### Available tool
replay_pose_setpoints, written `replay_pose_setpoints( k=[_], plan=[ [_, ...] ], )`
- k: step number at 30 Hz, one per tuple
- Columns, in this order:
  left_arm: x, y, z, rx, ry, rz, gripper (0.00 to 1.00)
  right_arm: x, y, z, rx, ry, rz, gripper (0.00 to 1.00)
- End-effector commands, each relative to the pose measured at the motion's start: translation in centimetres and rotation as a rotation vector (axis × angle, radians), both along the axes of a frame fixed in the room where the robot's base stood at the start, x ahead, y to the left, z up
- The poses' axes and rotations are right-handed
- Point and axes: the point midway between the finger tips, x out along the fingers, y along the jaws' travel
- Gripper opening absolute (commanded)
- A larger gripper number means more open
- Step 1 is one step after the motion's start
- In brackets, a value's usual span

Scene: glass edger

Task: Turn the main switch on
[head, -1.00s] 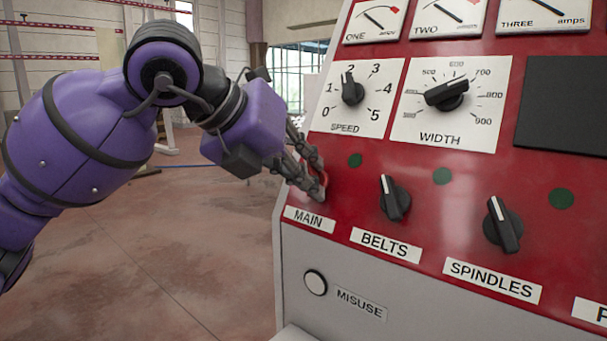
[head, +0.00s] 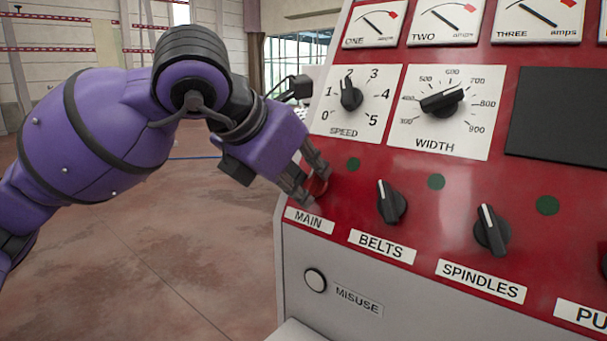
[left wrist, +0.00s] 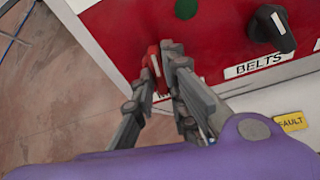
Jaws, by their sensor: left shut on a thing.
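The main switch is a small red knob above the MAIN label (head: 309,219), at the lower left of the red panel. In the head view my left gripper (head: 313,189) covers most of it, and only a bit of red shows between the fingers. In the left wrist view the red main switch (left wrist: 154,62) stands between the two fingertips of my left gripper (left wrist: 159,68), with a finger on each side. The left gripper is shut on the switch. The switch's exact angle is hard to tell. My right gripper is in neither view.
The BELTS switch (head: 391,202) is close on the right, then the SPINDLES switch (head: 491,231). The SPEED dial (head: 350,95) and WIDTH dial (head: 441,101) are above. A white MISUSE button (head: 315,280) is below. Open floor (head: 150,265) lies left of the machine.

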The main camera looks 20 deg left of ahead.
Motion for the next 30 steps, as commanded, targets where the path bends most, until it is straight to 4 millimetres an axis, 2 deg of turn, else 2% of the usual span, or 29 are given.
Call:
replay_pose_setpoints(
  k=[12, 30],
  plan=[
    [0.00, -0.05, 0.04, 0.224, -0.084, -0.135, 0.00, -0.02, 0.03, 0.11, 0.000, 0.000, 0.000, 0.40],
    [0.00, -0.05, 0.04, 0.293, -0.109, -0.175, 0.00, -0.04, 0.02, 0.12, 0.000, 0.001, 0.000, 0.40]
  ],
)
